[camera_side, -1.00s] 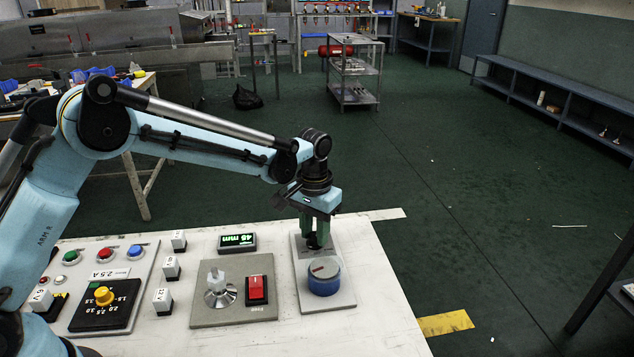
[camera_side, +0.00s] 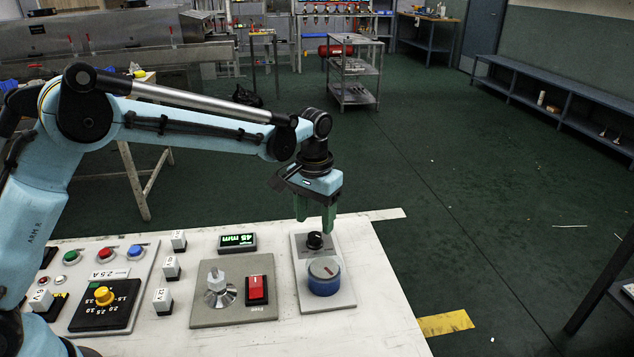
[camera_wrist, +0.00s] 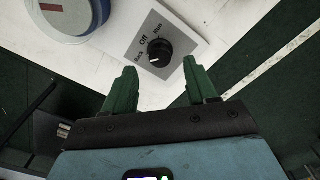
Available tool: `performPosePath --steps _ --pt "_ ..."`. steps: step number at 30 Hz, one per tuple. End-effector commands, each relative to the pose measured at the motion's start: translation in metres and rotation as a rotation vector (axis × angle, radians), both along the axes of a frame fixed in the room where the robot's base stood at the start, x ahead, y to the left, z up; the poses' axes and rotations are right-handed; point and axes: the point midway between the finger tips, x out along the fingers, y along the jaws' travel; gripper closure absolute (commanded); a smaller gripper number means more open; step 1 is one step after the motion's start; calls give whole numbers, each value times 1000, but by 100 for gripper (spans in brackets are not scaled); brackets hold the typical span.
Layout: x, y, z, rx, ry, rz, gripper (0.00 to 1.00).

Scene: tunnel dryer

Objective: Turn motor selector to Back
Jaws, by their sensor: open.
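The motor selector is a small black knob (camera_side: 315,240) at the back of a light plate near the table's right edge. In the wrist view the knob (camera_wrist: 160,52) is ringed by the labels Back, Off and Run. A short white mark shows on its lower left, on the side near Back. The exact pointing is hard to tell. My gripper (camera_side: 315,217) is open and empty above the knob, clear of it. In the wrist view its two green fingers (camera_wrist: 160,70) stand apart, with the knob beyond the gap between their tips.
A blue dial (camera_side: 324,278) with a grey top sits in front of the knob on the same plate. A red rocker switch (camera_side: 257,288) and a silver lever (camera_side: 217,285) stand to the left. A display (camera_side: 237,241) reads 45 mm. Right of the table is open floor.

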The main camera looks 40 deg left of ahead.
Motion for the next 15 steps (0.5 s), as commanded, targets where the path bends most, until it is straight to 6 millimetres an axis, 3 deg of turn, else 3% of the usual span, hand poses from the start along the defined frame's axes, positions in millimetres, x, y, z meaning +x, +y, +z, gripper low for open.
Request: performPosePath --steps 3,9,15 --pt "0 0 27 0 0 0 43" --pt "0 0 61 0 -1 0 43" --pt "0 0 79 0 -1 0 43"
